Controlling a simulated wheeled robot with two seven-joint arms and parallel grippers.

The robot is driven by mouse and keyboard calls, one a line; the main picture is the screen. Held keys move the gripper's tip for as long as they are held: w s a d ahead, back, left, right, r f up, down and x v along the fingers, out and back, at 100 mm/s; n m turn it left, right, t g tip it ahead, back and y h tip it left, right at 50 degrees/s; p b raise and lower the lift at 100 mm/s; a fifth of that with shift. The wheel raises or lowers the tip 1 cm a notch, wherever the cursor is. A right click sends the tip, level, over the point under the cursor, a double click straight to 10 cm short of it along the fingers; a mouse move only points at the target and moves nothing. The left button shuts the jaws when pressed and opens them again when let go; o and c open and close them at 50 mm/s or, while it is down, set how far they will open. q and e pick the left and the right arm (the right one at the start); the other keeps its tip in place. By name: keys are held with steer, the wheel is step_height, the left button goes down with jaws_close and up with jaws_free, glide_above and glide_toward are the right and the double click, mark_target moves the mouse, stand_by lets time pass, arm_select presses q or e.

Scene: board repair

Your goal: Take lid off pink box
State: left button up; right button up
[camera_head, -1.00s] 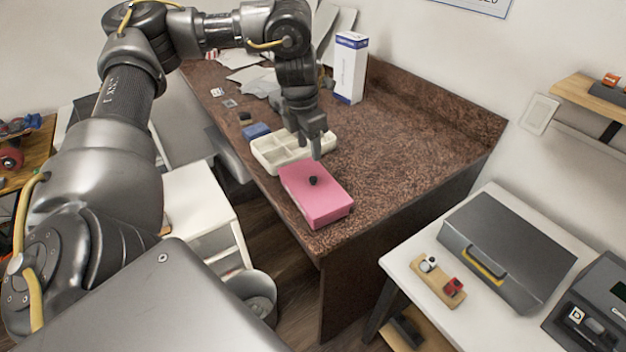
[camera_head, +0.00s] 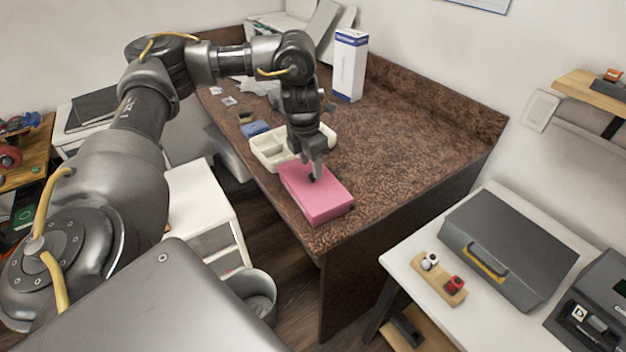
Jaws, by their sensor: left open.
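The pink box (camera_head: 322,204) sits closed on the brown speckled desk near its front corner. A small black knob (camera_head: 312,178) stands on the middle of its lid. My left gripper (camera_head: 311,171) points down over the lid with its fingertips at the knob. It is open; the fingers partly hide the knob, and I cannot tell whether they touch it. My right gripper is not in view.
A white compartment tray (camera_head: 268,152) stands just behind the box, with a blue item (camera_head: 255,129) beside it. A tall white carton (camera_head: 349,66) stands farther back. The desk (camera_head: 415,135) is clear to the right of the box.

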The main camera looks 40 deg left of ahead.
mark_target(312, 175)
arm_select(q)
steer(key=f, duration=0.3)
steer(key=shift+w+f, duration=0.2)
steer(key=shift+w, duration=0.05)
jaws_close()
